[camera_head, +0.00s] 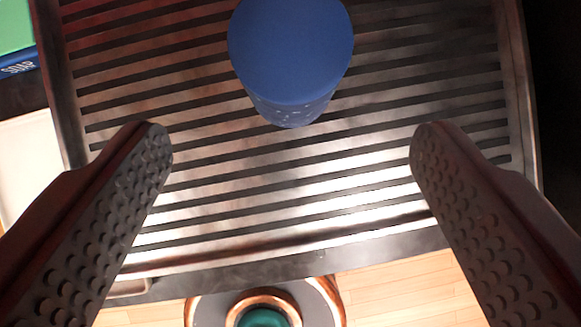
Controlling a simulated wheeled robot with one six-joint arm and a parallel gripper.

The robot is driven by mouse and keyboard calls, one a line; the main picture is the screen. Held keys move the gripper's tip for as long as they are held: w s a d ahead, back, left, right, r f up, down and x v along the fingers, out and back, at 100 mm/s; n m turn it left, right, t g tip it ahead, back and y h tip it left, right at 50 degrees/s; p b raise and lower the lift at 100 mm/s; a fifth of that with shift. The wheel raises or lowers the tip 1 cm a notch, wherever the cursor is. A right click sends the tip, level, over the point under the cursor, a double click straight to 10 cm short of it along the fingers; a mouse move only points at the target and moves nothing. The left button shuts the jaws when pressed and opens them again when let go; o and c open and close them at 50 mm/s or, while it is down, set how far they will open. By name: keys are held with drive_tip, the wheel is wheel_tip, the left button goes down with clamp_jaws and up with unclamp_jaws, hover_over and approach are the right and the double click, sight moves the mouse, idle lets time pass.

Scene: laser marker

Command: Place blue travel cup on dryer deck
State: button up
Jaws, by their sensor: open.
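A blue travel cup (290,55) stands on a dark, slatted metal deck (290,180), seen from above near the top middle of the view. Its upper edge is cut off by the frame. My gripper (291,140) is open, with one dimpled finger on each side of the picture. The fingertips are wide apart, and the cup lies beyond them, between their lines. No finger touches the cup, and nothing is between the fingers but the deck below.
A green and blue box (18,50) with white lettering sits at the upper left beside the deck. A pale surface (30,165) lies at the left. Below the deck's near edge is a light wooden floor (400,295) and a round copper-rimmed object (262,305) with a green centre.

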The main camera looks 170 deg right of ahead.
drive_tip(key=shift+v, duration=1.25)
drive_tip(key=shift+s, duration=0.1)
drive_tip(key=s+f+t, duration=0.2)
drive_tip(key=s+t, duration=0.1)
drive_tip(key=s, duration=0.6)
drive_tip(key=s+a+f+m+t, duration=0.1)
drive_tip(key=s+f+t, duration=0.2)
drive_tip(key=s, duration=0.7)
drive_tip(key=s+f+t, duration=0.2)
drive_tip(key=s+t, duration=0.2)
drive_tip(key=s, duration=0.6)
drive_tip(key=shift+a+f+t+h, duration=0.2)
drive_tip(key=shift+a+t+h, duration=0.2)
drive_tip(key=shift+c, duration=0.3)
